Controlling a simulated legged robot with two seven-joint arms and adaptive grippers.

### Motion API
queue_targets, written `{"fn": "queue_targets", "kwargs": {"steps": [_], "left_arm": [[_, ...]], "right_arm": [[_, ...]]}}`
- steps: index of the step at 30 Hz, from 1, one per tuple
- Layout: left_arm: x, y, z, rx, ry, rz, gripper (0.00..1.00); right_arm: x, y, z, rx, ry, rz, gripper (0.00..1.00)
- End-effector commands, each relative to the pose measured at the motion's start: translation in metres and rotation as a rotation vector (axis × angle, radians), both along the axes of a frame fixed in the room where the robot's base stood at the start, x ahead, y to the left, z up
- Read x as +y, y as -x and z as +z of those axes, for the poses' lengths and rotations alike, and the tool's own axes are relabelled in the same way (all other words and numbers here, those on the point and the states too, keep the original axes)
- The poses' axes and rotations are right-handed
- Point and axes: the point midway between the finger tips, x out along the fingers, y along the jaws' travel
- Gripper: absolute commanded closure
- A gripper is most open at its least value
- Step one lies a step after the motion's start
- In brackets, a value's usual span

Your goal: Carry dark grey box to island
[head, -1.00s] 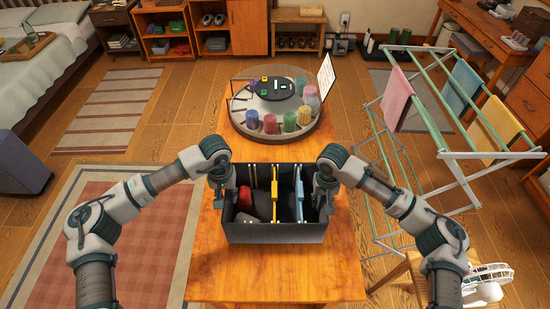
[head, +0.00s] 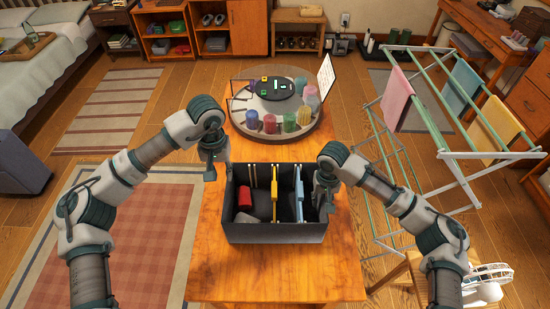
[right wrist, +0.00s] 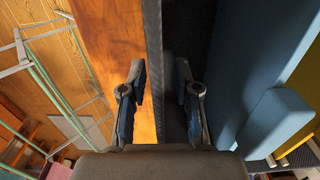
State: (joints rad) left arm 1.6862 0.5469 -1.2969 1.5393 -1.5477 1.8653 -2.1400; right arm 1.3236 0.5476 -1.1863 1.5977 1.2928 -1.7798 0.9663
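The dark grey box (head: 275,234) sits on the wooden island top (head: 275,288), open side up. Inside it are a red item (head: 245,196), a yellow upright piece (head: 274,195) and a blue upright piece (head: 299,195). My right gripper (head: 325,196) is at the box's right wall. In the right wrist view its open fingers (right wrist: 160,85) straddle the wall's rim, with gaps showing. The blue piece (right wrist: 265,70) is beside them. My left gripper (head: 218,172) is raised just outside the box's upper left corner, its fingers apart and empty.
A round tray (head: 238,118) with coloured candle-like jars and a white card stands behind the box. A drying rack (head: 415,130) with cloths is close on the right, with a small white fan (head: 490,283) in front. The wood in front of the box is clear.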

Motion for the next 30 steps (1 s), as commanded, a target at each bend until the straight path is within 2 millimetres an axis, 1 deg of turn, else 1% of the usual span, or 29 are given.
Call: {"fn": "queue_targets", "kwargs": {"steps": [9, 12, 15, 20, 30], "left_arm": [[0.0, 0.0, 0.0, -0.001, 0.0, 0.0, 0.69], [0.0, 0.0, 0.0, -0.001, 0.0, 0.0, 0.69], [0.0, 0.0, 0.0, -0.001, 0.0, 0.0, 0.69], [0.0, 0.0, 0.0, -0.001, 0.0, 0.0, 0.69], [0.0, 0.0, 0.0, -0.001, 0.0, 0.0, 0.69]], "right_arm": [[0.001, -0.001, 0.068, -0.004, -0.002, 0.0, 0.69], [0.001, -0.001, 0.087, -0.003, -0.002, 0.001, 0.69], [0.0, -0.002, 0.1, -0.001, -0.001, 0.0, 0.69], [0.0, -0.001, 0.11, -0.001, -0.001, 0.0, 0.69], [0.0, -0.001, 0.111, 0.0, 0.0, 0.0, 0.69]]}}
